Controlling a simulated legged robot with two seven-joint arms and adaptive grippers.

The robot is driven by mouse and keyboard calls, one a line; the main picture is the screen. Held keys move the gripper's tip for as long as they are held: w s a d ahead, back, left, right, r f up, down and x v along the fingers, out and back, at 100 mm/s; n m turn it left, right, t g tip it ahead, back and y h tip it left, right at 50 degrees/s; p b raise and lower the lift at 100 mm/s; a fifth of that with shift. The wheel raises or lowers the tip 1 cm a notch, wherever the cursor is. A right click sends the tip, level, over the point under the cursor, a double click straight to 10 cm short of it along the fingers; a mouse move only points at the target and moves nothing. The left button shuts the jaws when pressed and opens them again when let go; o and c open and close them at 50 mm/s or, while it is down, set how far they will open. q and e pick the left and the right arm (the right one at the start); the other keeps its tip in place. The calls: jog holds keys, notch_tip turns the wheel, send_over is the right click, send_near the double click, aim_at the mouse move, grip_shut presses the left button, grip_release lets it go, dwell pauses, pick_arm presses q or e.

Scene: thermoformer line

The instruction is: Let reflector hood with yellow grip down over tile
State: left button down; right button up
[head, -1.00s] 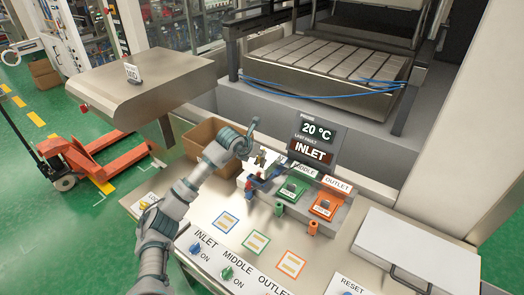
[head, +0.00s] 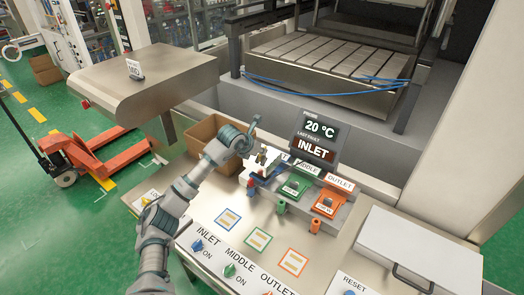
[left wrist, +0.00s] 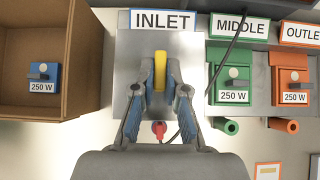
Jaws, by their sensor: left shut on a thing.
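My left gripper (left wrist: 160,85) is shut on the upright yellow grip (left wrist: 159,70) of the reflector hood. The hood (left wrist: 190,55) shows as a grey metal plate from above, under the fingers and in front of the INLET sign (left wrist: 163,20). In the head view my left gripper (head: 262,155) is over the left end of the heater row, and the hood is small and partly hidden there. The tile under the hood is hidden in the left wrist view. I cannot tell whether the hood touches its seat. My right gripper is not in view.
A cardboard box (left wrist: 84,62) stands left of the hood, with a blue 250 W tile (left wrist: 43,80) inside. Green (left wrist: 233,85) and orange (left wrist: 293,85) tiles sit to the right. A red plug (left wrist: 158,128) and a dark cable are near the fingers.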

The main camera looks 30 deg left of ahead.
pick_arm(q)
jog(key=shift+a, duration=0.2)
jog(key=shift+d, duration=0.35)
jog(key=shift+d+r, duration=0.1)
jog(key=shift+d, duration=0.5)
jog(key=shift+a, duration=0.1)
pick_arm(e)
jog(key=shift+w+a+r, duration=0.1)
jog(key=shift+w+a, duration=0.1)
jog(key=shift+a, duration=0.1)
pick_arm(q)
jog(key=shift+a, duration=0.35)
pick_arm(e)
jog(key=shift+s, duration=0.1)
pick_arm(q)
jog(key=shift+d, duration=0.15)
